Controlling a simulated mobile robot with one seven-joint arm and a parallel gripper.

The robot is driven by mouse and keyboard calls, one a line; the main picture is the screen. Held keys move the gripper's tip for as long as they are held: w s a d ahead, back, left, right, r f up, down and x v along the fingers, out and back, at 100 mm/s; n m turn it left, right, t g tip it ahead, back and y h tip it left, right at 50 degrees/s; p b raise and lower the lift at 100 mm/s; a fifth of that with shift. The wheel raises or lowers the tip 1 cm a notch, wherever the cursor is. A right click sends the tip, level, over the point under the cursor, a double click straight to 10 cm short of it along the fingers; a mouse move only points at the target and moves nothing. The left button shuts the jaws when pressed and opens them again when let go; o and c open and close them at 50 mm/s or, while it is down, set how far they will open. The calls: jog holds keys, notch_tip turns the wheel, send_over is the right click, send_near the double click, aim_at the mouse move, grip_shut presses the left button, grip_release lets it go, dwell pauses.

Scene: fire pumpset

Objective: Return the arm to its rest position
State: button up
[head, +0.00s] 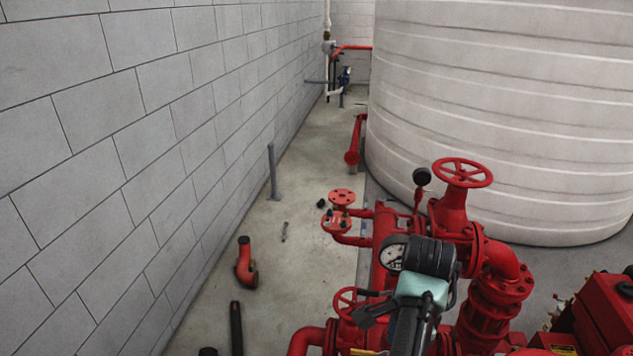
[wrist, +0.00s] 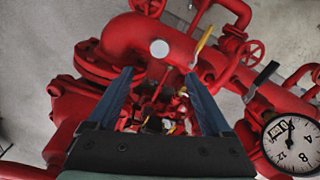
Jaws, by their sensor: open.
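My gripper (wrist: 159,76) shows in the wrist view with its two blue fingers spread apart and nothing between them. The fingers point toward red pump pipework (wrist: 150,40) behind them; I cannot tell the exact gap. In the head view my arm is extended over the red pipework at lower right, with its dark and teal end parts above the pipes. The fingertips are hard to make out there.
A pressure gauge (head: 393,254) and a red handwheel (head: 462,172) stand close by my arm. A large white tank (head: 500,110) fills the right. A block wall (head: 120,150) runs along the left. Loose pipe pieces, including a red elbow (head: 245,265), lie on the floor (head: 300,250).

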jog(key=w+r+n+t+h+b, duration=0.3)
jog(key=w+r+n+t+b, duration=0.3)
jog(key=w+r+t, duration=0.4)
jog(key=a+r+n+t+b, duration=0.3)
jog(key=a+r+t+b, duration=0.25)
jog(key=r, duration=0.45)
jog(key=s+a+r+n+t+y+b, duration=0.1)
jog(key=s+a+r+n+t, duration=0.3)
jog(key=s+r, duration=0.5)
jog(key=s+a+r+n+t+y+b, duration=0.2)
jog(key=s+a+r+n+t+b, duration=0.2)
jog(key=s+a+r+t, duration=0.4)
jog(key=shift+s+r+b, duration=0.3)
jog(key=shift+s+r, duration=0.3)
jog(key=shift+s, duration=0.5)
